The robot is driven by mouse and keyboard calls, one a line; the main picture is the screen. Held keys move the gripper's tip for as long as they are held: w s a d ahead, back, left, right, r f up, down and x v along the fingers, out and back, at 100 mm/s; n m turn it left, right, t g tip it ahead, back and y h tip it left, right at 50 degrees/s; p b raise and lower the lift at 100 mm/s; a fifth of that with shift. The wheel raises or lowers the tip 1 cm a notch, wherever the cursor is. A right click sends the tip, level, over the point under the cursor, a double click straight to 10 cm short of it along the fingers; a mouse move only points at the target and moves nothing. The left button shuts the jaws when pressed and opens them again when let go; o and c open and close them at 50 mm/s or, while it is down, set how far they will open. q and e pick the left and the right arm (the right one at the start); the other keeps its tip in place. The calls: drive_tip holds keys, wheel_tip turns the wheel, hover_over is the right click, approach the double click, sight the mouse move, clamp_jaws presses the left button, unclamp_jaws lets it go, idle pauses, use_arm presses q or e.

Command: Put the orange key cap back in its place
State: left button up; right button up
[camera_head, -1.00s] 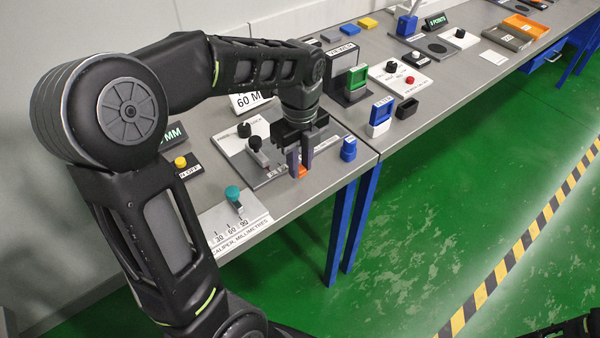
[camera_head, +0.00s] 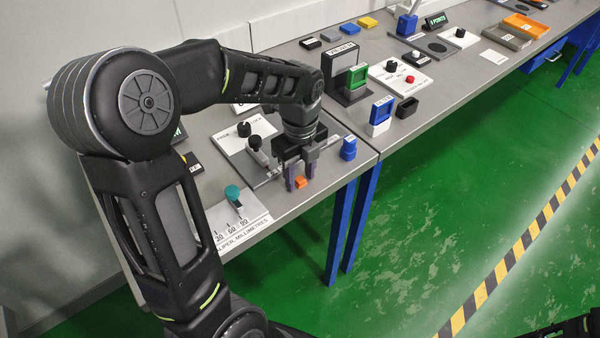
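The orange key cap (camera_head: 301,183) is a small orange block low at the front of the grey plate (camera_head: 268,172) on the near bench. My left gripper (camera_head: 300,180) points down over it. Its two purple-grey fingers are spread, one to each side of the cap, with a visible gap between them. Whether the cap rests on the plate or in a seat, I cannot tell. My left arm crosses above the bench and hides part of it. My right gripper is not in view; only a dark piece of my arm shows at the bottom right.
A blue round-topped piece (camera_head: 348,148) stands just right of the gripper. A grey-knobbed lever (camera_head: 256,147) stands close on the left. A caliper panel with a teal knob (camera_head: 233,194) lies front left. Blue-and-white and black holders (camera_head: 406,107) stand further right.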

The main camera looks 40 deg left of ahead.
sight(300, 179)
use_arm(q)
wheel_tip(300, 179, up, 12)
drive_tip(key=shift+r, duration=0.2)
idle(0.6)
idle(0.4)
